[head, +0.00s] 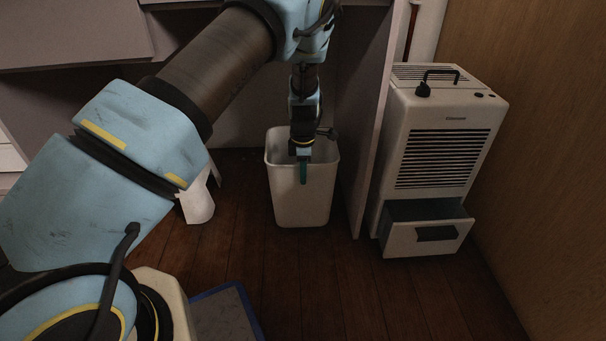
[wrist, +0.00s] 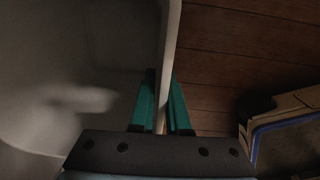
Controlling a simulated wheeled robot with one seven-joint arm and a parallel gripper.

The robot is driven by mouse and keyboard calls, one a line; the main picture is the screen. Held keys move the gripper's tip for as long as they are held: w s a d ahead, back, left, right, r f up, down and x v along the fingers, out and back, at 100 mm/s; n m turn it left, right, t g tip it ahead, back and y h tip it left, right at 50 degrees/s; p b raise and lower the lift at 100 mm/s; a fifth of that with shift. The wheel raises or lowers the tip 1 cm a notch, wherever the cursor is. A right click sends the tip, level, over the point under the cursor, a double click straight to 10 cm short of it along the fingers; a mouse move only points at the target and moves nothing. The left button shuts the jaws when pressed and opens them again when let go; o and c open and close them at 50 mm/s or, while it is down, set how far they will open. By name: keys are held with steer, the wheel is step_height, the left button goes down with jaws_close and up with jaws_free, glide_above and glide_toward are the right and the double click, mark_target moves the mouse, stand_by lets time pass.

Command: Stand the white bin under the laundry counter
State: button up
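The white bin (head: 300,198) is upright at the opening under the laundry counter (head: 236,122), left of the counter's side panel (head: 366,120). Its base looks to be at the wooden floor, but contact is not clear. My gripper (head: 303,172) points down at the bin's near rim. In the wrist view, the green fingers of my gripper (wrist: 161,102) lie on both sides of the bin's wall (wrist: 170,50), close against it, one inside and one outside. The gripper looks shut on this wall. The bin's inside looks empty where it shows.
A white dehumidifier (head: 438,140) with its lower drawer (head: 428,236) pulled out stands right of the panel. A white object (head: 197,203) stands on the floor left of the bin, partly behind my arm. A blue-edged mat (head: 224,314) lies in front. Floor right of it is clear.

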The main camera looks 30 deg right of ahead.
steer(key=shift+o, duration=1.3)
step_height(320, 180, up, 8)
steer(key=p, duration=0.3)
steer(key=shift+s, duration=0.15)
steer(key=shift+f, duration=0.15)
